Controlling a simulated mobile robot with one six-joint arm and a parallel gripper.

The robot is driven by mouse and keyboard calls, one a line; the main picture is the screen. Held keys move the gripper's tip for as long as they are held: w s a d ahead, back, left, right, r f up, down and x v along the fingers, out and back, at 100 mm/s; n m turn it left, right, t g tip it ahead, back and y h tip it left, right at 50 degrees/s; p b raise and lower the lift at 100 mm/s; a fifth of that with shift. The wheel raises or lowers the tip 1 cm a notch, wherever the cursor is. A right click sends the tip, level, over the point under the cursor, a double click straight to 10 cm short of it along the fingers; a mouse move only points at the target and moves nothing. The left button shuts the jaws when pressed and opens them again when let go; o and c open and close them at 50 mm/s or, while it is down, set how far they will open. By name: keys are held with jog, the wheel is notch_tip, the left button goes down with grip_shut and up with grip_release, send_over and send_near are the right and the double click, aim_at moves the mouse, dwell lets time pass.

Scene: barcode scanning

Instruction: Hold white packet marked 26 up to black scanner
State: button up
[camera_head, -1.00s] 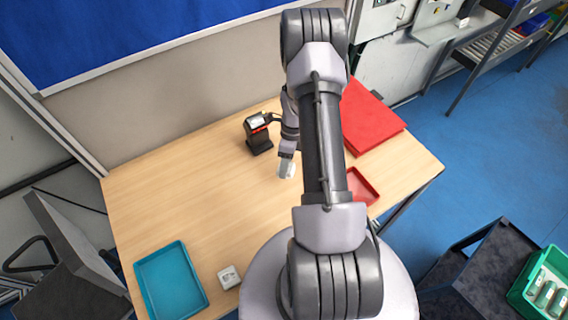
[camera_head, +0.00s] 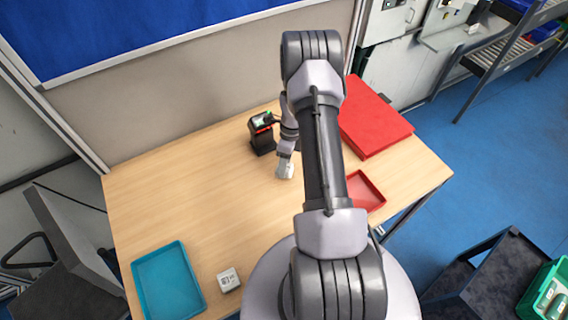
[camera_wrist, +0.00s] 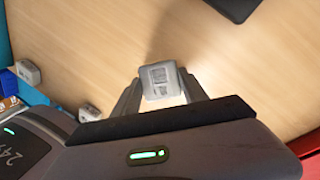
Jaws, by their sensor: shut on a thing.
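The black scanner (camera_head: 262,142) stands upright near the back of the table, and a green patch shows on its top. My gripper (camera_head: 285,160) is just right of and in front of it, pointing down. It is shut on a white packet (camera_head: 285,171), held apart from the scanner. In the wrist view the packet (camera_wrist: 160,82) sits between the two fingers with a printed label facing the camera. Its number is too small to read. A dark shape at the top of the wrist view may be the scanner's base; I cannot tell.
A white packet (camera_head: 228,280) lies at the front edge beside a teal tray (camera_head: 200,276). The wrist view shows white packets (camera_wrist: 28,72) and (camera_wrist: 89,112) at the left. A red tray (camera_head: 378,188) and a large red box (camera_head: 375,115) are at the right. The table's middle left is clear.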

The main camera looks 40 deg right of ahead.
jog(key=s+a+r+p, duration=0.3)
jog(key=s+r+p, duration=0.3)
jog(key=s+r, duration=0.3)
jog(key=s, duration=0.3)
jog(key=shift+r, duration=0.35)
jog(key=shift+s, duration=0.15)
